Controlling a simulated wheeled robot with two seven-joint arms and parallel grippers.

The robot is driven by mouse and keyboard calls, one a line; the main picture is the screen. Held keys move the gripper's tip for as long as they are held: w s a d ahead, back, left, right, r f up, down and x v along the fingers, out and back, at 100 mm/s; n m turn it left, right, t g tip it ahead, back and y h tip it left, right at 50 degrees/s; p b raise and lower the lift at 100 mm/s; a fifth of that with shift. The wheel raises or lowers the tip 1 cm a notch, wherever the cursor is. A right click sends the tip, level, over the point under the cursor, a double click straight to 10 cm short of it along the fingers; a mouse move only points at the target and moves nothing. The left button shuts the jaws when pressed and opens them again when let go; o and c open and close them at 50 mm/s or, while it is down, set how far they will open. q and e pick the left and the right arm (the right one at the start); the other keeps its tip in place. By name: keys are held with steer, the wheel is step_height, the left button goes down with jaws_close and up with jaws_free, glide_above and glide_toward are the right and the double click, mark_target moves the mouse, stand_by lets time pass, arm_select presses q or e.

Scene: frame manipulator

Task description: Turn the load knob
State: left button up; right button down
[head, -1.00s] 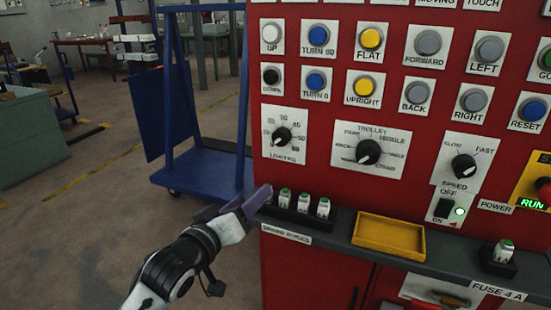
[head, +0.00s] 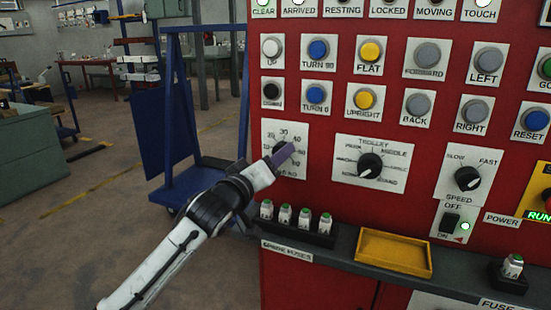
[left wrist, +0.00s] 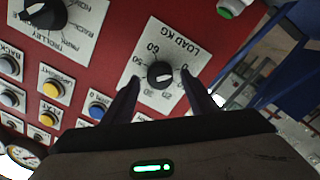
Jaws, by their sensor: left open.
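The load knob (left wrist: 160,74) is a round black knob with a white mark on a white dial plate labelled LOAD KG, seen upside down in the left wrist view. In the head view, its dial plate (head: 298,134) is at the left of the red panel, and my gripper partly covers the knob. My left gripper (left wrist: 160,80) is open, with one dark finger on each side of the knob in the wrist view. In the head view the left gripper (head: 281,154) is right at the dial. I cannot tell whether the fingers touch the knob. My right gripper is not in view.
The trolley knob (head: 370,165) and speed knob (head: 467,178) are to the right on the panel. Several coloured buttons sit above. Spare fuses (head: 305,216) and a yellow tray (head: 394,251) are on the ledge below. A blue cart (head: 210,180) stands left of the panel.

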arm_select(q)
steer(key=shift+w+d, duration=0.2)
steer(key=shift+w, duration=0.3)
steer(key=c, duration=1.1)
steer(key=shift+o, duration=0.2)
steer(key=shift+d+r+m+y+p, duration=0.1)
steer(key=shift+m+y+p, duration=0.3)
steer(key=shift+m+p, duration=4.35)
steer(key=shift+d+r+m+y+p, duration=0.1)
steer(key=shift+m+y+p, duration=0.8)
steer(key=shift+m, duration=7.15)
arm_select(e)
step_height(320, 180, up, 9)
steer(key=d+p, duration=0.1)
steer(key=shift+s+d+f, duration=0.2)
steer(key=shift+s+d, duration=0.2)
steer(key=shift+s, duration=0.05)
arm_select(q)
steer(key=shift+h, duration=0.5)
